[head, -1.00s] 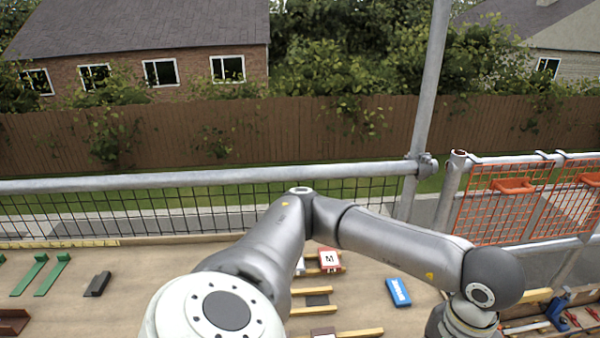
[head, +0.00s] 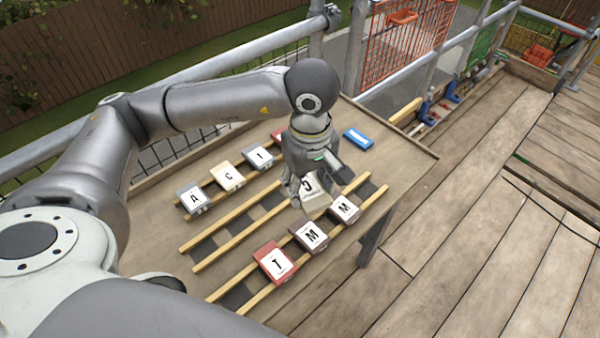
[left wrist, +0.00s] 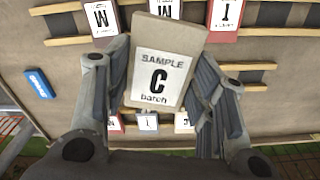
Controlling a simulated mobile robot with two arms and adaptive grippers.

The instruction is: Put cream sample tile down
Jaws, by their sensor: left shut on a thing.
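The cream sample tile (left wrist: 160,60), with a label reading "SAMPLE C batch", is between the two fingers of my left gripper (left wrist: 160,100) in the left wrist view. In the head view the cream sample tile (head: 317,199) is tilted in my left gripper (head: 310,185), over the board near the middle and front rails. The gripper is shut on the tile. Whether the tile touches the rails cannot be told. My right gripper is not in view.
The board has three pairs of wooden rails (head: 228,238). Tiles A (head: 194,198), C (head: 228,177) and I (head: 259,157) sit in the back row. A blue block (head: 358,138) lies at the right.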

